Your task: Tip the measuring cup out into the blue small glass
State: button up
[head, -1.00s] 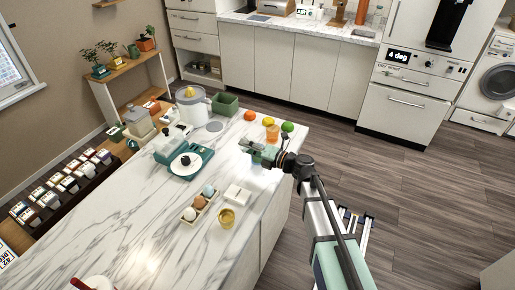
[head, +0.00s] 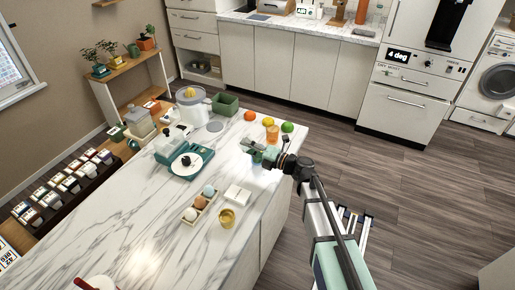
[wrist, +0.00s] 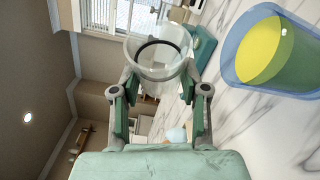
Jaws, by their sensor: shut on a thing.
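My gripper (wrist: 155,105) is shut on a clear measuring cup (wrist: 160,73) in the wrist view. The cup appears tipped well over, with its wall between the two green fingers. It looks empty, though clear walls make this hard to judge. The blue small glass (wrist: 303,68) stands on the marble at the right of that rolled view, apart from the cup, with yellow contents inside. In the head view my gripper (head: 254,149) is over the counter's right edge. I cannot make out the held cup or the blue glass clearly there.
The counter's left front is mostly clear.

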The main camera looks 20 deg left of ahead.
jog(key=shift+w+d+r+m+y+p, duration=0.15)
jog(key=shift+w+r+m+y+p, duration=0.15)
jog(key=shift+m+p, duration=0.5)
dwell(0.4)
jog(key=shift+s+f+n+b, duration=0.1)
jog(key=shift+f+n+b, duration=0.25)
jog(key=shift+b, duration=0.25)
jog(key=shift+s+a+f+n+h+b, duration=0.2)
jog(key=shift+s+f+n+h+b, duration=0.25)
jog(key=shift+n+b, duration=0.5)
jog(key=shift+a+r+n, duration=0.1)
jog(key=shift+r+n, duration=0.2)
jog(key=shift+r, duration=0.35)
jog(key=shift+h, duration=0.25)
